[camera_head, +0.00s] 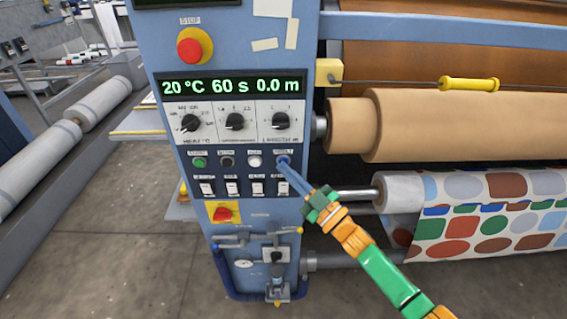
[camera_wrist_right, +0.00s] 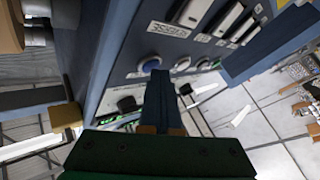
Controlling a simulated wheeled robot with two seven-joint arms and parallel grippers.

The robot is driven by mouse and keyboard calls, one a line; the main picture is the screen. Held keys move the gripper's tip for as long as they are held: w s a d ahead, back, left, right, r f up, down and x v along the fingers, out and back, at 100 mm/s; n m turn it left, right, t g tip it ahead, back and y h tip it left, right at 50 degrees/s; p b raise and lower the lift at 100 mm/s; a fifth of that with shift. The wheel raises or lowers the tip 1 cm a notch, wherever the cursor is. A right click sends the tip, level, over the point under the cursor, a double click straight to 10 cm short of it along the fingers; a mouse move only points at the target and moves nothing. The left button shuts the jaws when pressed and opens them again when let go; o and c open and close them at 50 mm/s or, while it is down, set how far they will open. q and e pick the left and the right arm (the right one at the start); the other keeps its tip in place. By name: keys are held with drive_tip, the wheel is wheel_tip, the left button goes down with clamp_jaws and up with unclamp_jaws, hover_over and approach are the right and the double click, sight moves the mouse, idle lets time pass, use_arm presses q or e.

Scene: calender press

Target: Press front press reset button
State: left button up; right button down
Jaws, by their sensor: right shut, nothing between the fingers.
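The blue press panel (camera_head: 240,180) stands upright in the head view. Its button row holds a green, a black, a white and, at the right end, a blue button (camera_head: 283,159) under a small label too blurred to read surely. My right gripper (camera_head: 284,166) is shut and empty, its fingertips at the blue button and covering part of it. The wrist view shows the same blue button (camera_wrist_right: 151,65) just beyond the closed fingertips (camera_wrist_right: 158,74). I cannot tell whether they touch. My left gripper is not in view.
Rocker switches (camera_head: 232,188) sit just below the buttons, and dial knobs (camera_head: 235,122) above. A red emergency stop (camera_head: 190,47) is higher up. A tan roller (camera_head: 440,125) and a patterned fabric roll (camera_head: 490,210) lie to the right. The floor (camera_head: 110,270) at lower left is clear.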

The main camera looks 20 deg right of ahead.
idle(0.4)
drive_tip(key=shift+s+a+p, duration=0.2)
drive_tip(key=shift+s+p, duration=0.4)
drive_tip(key=shift+s, duration=0.1)
drive_tip(key=s+p, duration=0.1)
drive_tip(key=s, duration=0.1)
drive_tip(key=s+a+p, duration=0.1)
drive_tip(key=s+p, duration=0.1)
drive_tip(key=shift+s+a, duration=0.2)
drive_tip(key=shift+s, duration=0.2)
idle(0.3)
